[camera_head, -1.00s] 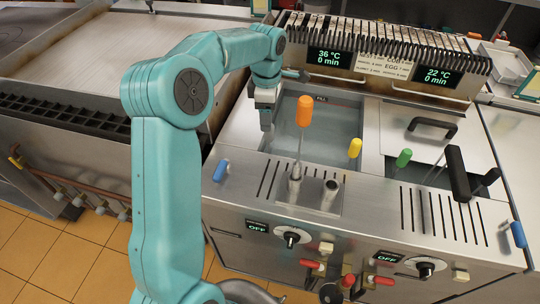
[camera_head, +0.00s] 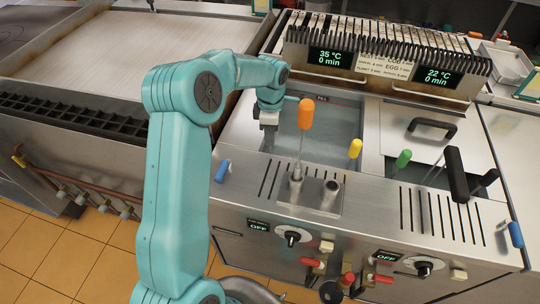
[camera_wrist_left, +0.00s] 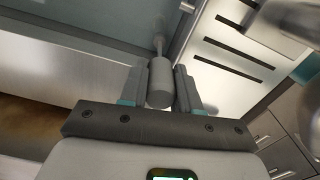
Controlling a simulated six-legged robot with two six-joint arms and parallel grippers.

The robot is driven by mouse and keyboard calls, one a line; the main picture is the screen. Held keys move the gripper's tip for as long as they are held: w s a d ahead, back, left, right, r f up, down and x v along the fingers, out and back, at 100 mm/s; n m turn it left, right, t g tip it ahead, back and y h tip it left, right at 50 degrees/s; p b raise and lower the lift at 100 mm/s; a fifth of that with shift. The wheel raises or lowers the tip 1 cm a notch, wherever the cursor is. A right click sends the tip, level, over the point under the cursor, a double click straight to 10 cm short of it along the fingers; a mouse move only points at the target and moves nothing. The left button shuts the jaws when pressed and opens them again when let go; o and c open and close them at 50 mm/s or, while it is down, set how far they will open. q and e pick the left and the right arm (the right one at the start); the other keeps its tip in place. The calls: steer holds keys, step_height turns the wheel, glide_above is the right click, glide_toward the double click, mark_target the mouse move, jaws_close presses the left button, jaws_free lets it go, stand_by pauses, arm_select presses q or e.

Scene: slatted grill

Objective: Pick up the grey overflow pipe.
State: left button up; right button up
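The grey overflow pipe (camera_wrist_left: 161,84) shows in the left wrist view as a short grey cylinder on a thin rod running up and away. Its cylinder sits between the two fingers of my left gripper (camera_wrist_left: 160,88), with both fingers close against its sides, and its near end lies close to the palm. In the head view, my left gripper (camera_head: 268,124) points down over the left end of the water basin (camera_head: 335,125). The pipe is hard to make out there. My right gripper is in neither current view.
An orange-handled rod (camera_head: 305,114) stands just right of my left gripper. A yellow knob (camera_head: 355,148) and a green knob (camera_head: 404,158) stand farther right. A slatted rack with displays (camera_head: 395,45) is behind.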

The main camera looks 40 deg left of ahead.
arm_select(q)
steer(key=shift+w+f, duration=0.1)
steer(key=shift+f, duration=0.05)
jaws_close()
steer(key=shift+w+a+r, duration=0.1)
steer(key=shift+r, duration=0.45)
step_height(320, 180, up, 27)
steer(key=p, duration=0.3)
steer(key=shift+p, duration=0.35)
